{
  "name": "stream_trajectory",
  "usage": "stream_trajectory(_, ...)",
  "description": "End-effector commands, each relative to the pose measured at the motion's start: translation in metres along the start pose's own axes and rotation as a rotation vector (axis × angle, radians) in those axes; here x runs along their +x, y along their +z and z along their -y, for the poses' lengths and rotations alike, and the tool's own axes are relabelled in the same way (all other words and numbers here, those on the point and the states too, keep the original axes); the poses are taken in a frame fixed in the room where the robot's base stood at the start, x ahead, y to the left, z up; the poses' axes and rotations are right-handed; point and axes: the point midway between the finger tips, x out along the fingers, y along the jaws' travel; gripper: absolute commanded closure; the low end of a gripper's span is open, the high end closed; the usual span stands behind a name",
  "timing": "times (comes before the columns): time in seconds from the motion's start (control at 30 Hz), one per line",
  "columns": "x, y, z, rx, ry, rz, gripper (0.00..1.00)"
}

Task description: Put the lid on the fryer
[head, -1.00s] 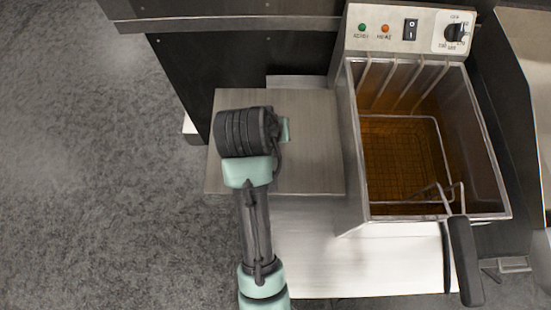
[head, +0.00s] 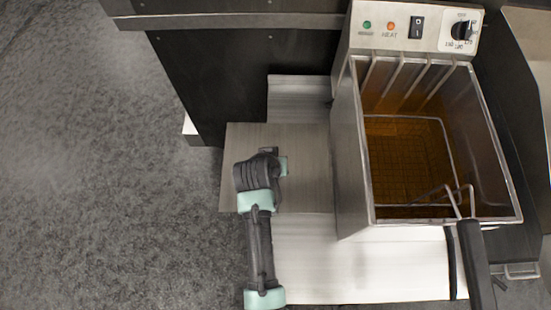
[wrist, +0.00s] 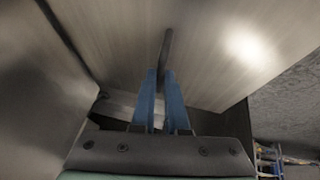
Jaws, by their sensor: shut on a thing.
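The lid (head: 300,150) is a flat brushed-metal plate left of the fryer in the head view, partly covered by my arm. Its right edge meets the fryer's left wall in the picture; I cannot tell whether they touch. The fryer (head: 349,150) is a metal tank with an open top, brown oil and a wire basket (head: 405,150) inside. In the wrist view, the blue fingers of my gripper (wrist: 161,82) are shut on the lid's dark handle (wrist: 166,48), and the lid (wrist: 215,35) fills the upper part. In the head view my wrist hides the fingers.
The basket's black handle (head: 474,262) sticks out over the fryer's front edge. A control panel (head: 410,27) stands at the fryer's back. A pale counter (head: 350,270) lies in front. A dark cabinet (head: 205,85) stands behind left, with open grey floor (head: 90,170) at left.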

Motion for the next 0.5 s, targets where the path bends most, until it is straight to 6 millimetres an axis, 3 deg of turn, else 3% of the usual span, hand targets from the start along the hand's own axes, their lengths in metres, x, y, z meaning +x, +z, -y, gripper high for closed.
stream_trajectory(0.3,0.0018,-0.0007,0.0002,0.001,0.001,-0.005,1.00)
stream_trajectory(0.33,0.0020,0.0006,0.0004,0.000,0.000,-0.001,0.85)
stream_trajectory(0.5,0.0016,0.0004,0.0003,0.000,0.000,-0.001,0.58)
